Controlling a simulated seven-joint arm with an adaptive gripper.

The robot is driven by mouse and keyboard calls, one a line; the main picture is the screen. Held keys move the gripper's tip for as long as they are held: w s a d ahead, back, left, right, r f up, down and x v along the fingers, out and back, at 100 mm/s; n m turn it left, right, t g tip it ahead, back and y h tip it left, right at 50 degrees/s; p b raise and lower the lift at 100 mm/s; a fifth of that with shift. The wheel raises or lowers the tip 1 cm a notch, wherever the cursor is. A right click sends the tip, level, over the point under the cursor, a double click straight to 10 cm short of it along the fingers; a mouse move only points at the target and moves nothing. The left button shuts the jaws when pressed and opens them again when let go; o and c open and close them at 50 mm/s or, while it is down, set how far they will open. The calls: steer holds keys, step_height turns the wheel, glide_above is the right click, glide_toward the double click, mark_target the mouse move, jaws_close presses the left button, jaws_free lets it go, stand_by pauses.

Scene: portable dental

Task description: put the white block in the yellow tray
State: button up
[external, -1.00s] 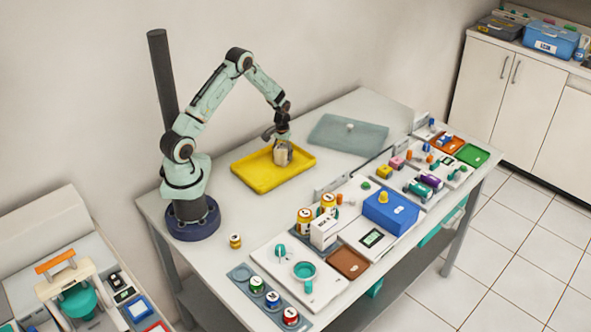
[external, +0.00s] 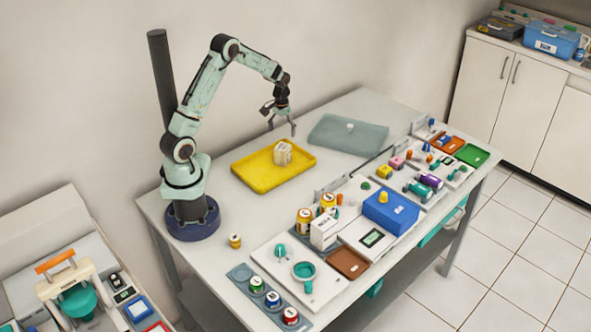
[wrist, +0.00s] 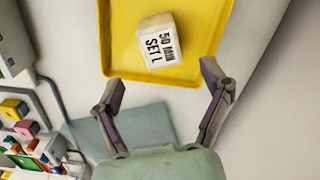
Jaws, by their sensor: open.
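The white block (external: 283,152) sits in the yellow tray (external: 262,180), toward the tray's right end. In the wrist view the block (wrist: 150,58) shows black lettering on its face and rests inside the tray (wrist: 120,25). My gripper (external: 282,127) is open and empty above the tray, apart from the block. In the wrist view its spread fingers (wrist: 163,85) stand below the block in the picture, with nothing between them.
A grey-green flat tray (external: 340,135) lies right of the yellow tray. Dental items, including a blue box (external: 390,212) and a white carton (external: 324,232), crowd the table's front and right. Bare table lies in front of the yellow tray.

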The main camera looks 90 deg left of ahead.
steer(key=shift+r, duration=1.15)
steer(key=s+d+r+m, duration=0.1)
steer(key=d+r+m, duration=0.3)
steer(key=d, duration=0.6)
steer(key=s+d+r+m, duration=0.1)
steer(key=d+r+m, duration=0.1)
steer(key=d+r, duration=0.55)
steer(key=s+d+f+m, duration=0.1)
steer(key=s+d+m, duration=0.5)
steer(key=s+d, duration=0.5)
steer(key=shift+s+d+y, duration=0.25)
steer(key=shift+d+y, duration=0.15)
